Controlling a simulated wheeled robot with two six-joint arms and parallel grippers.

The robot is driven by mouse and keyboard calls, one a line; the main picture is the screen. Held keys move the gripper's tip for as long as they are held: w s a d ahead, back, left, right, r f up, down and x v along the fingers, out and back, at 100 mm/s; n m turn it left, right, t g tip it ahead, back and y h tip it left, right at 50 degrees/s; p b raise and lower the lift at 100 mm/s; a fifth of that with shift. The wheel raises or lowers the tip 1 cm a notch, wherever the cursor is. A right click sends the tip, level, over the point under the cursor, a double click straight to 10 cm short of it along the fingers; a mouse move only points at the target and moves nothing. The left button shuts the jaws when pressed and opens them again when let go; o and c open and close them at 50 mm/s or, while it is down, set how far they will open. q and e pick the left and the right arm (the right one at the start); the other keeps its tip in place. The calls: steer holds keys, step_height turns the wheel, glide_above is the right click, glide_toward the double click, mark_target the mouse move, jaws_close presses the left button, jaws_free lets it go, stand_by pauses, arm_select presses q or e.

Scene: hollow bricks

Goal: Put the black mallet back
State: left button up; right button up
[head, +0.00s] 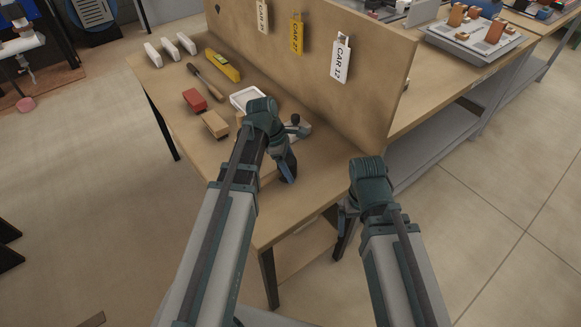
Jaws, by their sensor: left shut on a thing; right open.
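My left gripper (287,168) is low over the near part of the wooden bench (310,190), pointing down. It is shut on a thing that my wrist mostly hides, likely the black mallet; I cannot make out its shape. A small dark knob (294,119) shows just beyond the wrist, beside a pale flat piece (303,131); I cannot tell whether the knob belongs to the mallet. My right gripper (343,222) is open and empty, off the bench's right edge, partly hidden by its wrist.
On the bench lie a red block (194,100), a tan block (215,124), a white tray (241,101), a long dark-handled tool (207,84), a yellow level (222,64) and white pieces (169,48). An upright panel (275,60) with hanging tags (341,62) lines the bench's right side.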

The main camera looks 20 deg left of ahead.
arm_select(q)
steer(key=o, duration=1.4)
steer(key=p+v, duration=1.3)
steer(key=shift+a+r, duration=0.15)
steer(key=shift+r, duration=0.2)
steer(key=shift+f, duration=0.15)
steer(key=b+x, duration=1.3)
steer(key=shift+f, duration=0.2)
steer(key=shift+r, duration=0.2)
